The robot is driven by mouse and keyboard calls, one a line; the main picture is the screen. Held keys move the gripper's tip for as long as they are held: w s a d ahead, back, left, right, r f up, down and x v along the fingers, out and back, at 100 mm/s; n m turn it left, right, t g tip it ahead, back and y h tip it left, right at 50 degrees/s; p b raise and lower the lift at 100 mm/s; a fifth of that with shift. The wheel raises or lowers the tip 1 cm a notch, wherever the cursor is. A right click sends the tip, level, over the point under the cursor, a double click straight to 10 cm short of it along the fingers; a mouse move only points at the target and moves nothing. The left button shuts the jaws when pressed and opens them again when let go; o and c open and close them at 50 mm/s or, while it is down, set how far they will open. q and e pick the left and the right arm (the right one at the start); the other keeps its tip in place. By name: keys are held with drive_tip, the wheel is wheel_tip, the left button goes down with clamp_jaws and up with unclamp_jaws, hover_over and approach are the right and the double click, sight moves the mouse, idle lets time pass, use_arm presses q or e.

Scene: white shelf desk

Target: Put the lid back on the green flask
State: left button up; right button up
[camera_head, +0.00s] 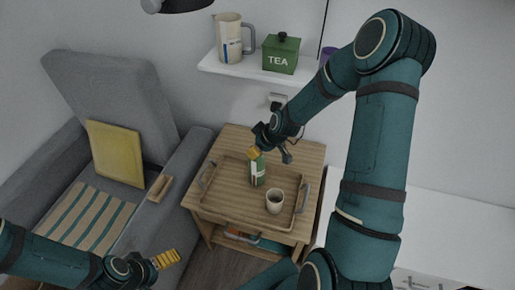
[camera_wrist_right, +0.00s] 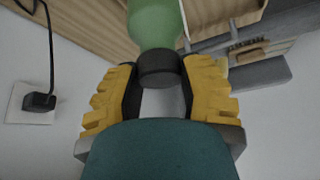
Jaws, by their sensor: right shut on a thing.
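The green flask (camera_head: 258,172) stands upright with a pale label on the wooden tray. My right gripper (camera_head: 255,153) is at the flask's top. In the right wrist view its yellow fingers (camera_wrist_right: 158,95) are shut on the black lid (camera_wrist_right: 158,70). The lid lies right at the mouth end of the green flask (camera_wrist_right: 155,22); I cannot tell whether it is seated or just touching. In the head view the lid is hidden by the gripper. My left gripper (camera_head: 167,259) is at the lower left, away from the flask; its finger gap is unclear.
The wooden tray (camera_head: 225,207) with handles lies on a small wooden table (camera_head: 240,136). A cup (camera_head: 275,200) stands in it, right of the flask. A shelf behind holds a jug (camera_head: 229,40) and a green tea tin (camera_head: 281,55). A grey armchair (camera_head: 105,85) is at left.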

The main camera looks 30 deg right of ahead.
idle(0.4)
drive_tip(key=o, duration=0.9)
drive_tip(key=shift+c, duration=0.2)
drive_tip(key=o, duration=0.5)
drive_tip(key=shift+r, duration=0.1)
drive_tip(key=shift+r+p, duration=2.1)
drive_tip(key=shift+r, duration=1.35)
clamp_jaws()
